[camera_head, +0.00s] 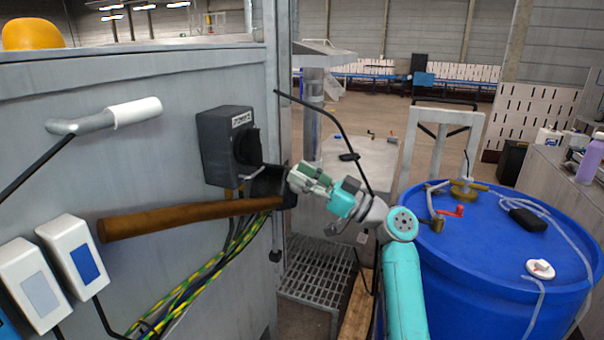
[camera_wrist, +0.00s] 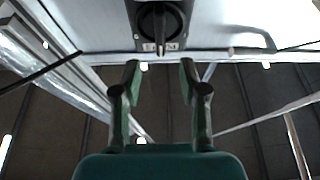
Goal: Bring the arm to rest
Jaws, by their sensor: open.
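My arm reaches up from the lower right of the head view, teal and grey, and bends left toward a grey cabinet (camera_head: 170,90). My gripper (camera_head: 292,178) is at its end, close to the right of a black rotary switch box (camera_head: 222,150) on the cabinet face. In the wrist view my gripper (camera_wrist: 159,76) shows two green fingers spread apart with nothing between them. The switch's black knob (camera_wrist: 158,22) is seen beyond the fingertips, apart from them as far as I can see. Part of the knob is hidden in the head view.
A hammer with a brown handle (camera_head: 180,219) hangs before the cabinet, its dark head beside my gripper. A blue drum (camera_head: 480,260) with fittings and hoses stands right of my arm. A metal grate step (camera_head: 318,290) lies below. Cables run down the cabinet.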

